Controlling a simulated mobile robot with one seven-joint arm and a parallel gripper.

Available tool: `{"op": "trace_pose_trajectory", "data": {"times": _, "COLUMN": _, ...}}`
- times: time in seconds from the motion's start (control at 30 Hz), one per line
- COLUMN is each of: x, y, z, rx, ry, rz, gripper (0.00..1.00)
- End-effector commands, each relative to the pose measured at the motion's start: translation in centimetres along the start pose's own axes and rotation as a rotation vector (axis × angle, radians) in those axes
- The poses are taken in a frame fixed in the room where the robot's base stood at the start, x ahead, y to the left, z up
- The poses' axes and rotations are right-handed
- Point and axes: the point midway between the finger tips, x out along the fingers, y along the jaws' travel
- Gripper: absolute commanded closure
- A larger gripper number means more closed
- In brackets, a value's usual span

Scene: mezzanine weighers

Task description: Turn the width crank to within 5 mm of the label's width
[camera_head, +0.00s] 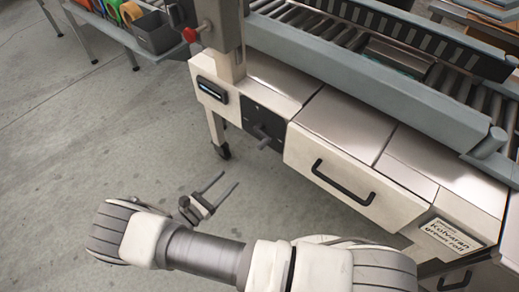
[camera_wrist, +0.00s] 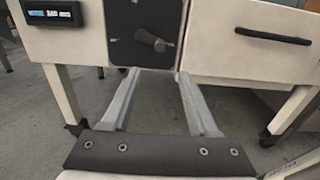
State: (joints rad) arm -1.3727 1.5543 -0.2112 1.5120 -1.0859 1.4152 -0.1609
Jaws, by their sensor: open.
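The width crank (camera_head: 262,136) is a grey handle on a dark square plate (camera_head: 252,112) on the machine's front. In the wrist view the crank (camera_wrist: 150,40) shows a knob sticking out toward me, just beyond and above my fingertips. A small display (camera_head: 212,90) with a blue-lit readout is left of the plate; in the wrist view the display (camera_wrist: 53,13) has lit characters too small to read surely. My gripper (camera_head: 227,181) is open and empty, in front of and below the crank, apart from it. In the wrist view its fingers (camera_wrist: 158,74) point at the plate.
A drawer (camera_head: 334,160) with a dark handle is right of the crank. A label (camera_head: 449,237) reading "Kolvaran green roll" is at the lower right. The roller conveyor (camera_head: 340,38) runs above. A red button (camera_head: 189,34) and coloured bins (camera_head: 122,12) are upper left. Floor at left is clear.

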Motion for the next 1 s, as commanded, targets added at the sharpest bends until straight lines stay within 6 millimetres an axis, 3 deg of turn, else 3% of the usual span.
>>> {"op": "trace_pose_trajectory", "data": {"times": 0.17, "x": 1.8, "y": 0.0, "z": -0.2, "rx": -0.003, "ry": -0.005, "rz": 0.004, "gripper": 0.4}}
{"op": "trace_pose_trajectory", "data": {"times": 0.7, "x": 13.3, "y": -0.1, "z": -0.3, "rx": -0.002, "ry": -0.003, "rz": 0.0, "gripper": 0.4}}
{"op": "trace_pose_trajectory", "data": {"times": 1.0, "x": 16.9, "y": 0.0, "z": -0.1, "rx": -0.002, "ry": -0.001, "rz": 0.003, "gripper": 0.4}}
